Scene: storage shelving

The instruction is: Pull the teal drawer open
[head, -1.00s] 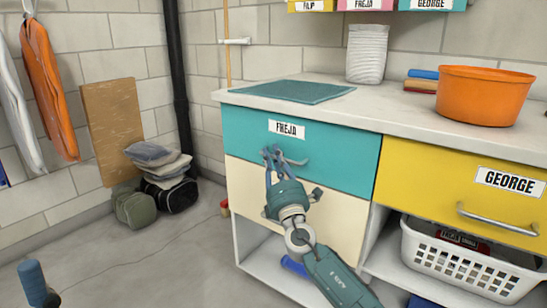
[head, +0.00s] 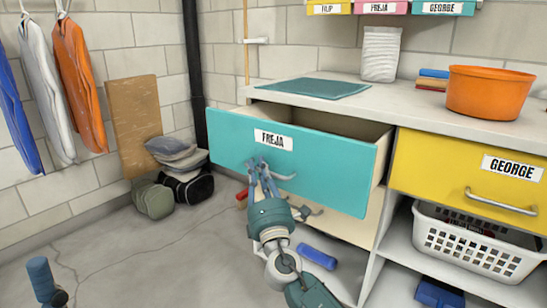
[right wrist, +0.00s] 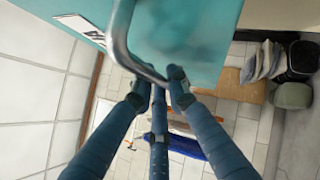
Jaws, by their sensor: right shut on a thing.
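The teal drawer (head: 315,170), labelled FREJA, stands pulled out from the cabinet, and part of its pale, empty-looking inside shows behind the front. Its curved metal handle (head: 284,177) sits low on the front. My right gripper (head: 260,165) is at the left part of this handle, with its fingers shut on it. In the right wrist view the handle (right wrist: 120,40) runs down to the fingertips (right wrist: 160,85), close to the teal front (right wrist: 185,45). A blue piece at the lower left (head: 40,280) seems to be part of my left gripper; its jaws cannot be made out.
A cream drawer (head: 345,215) is below. A yellow drawer (head: 440,165), labelled GEORGE, is shut at the right, above a white basket (head: 470,245). The counter holds an orange tub (head: 488,92) and a teal mat (head: 312,88). Bare floor (head: 150,250) lies at the left.

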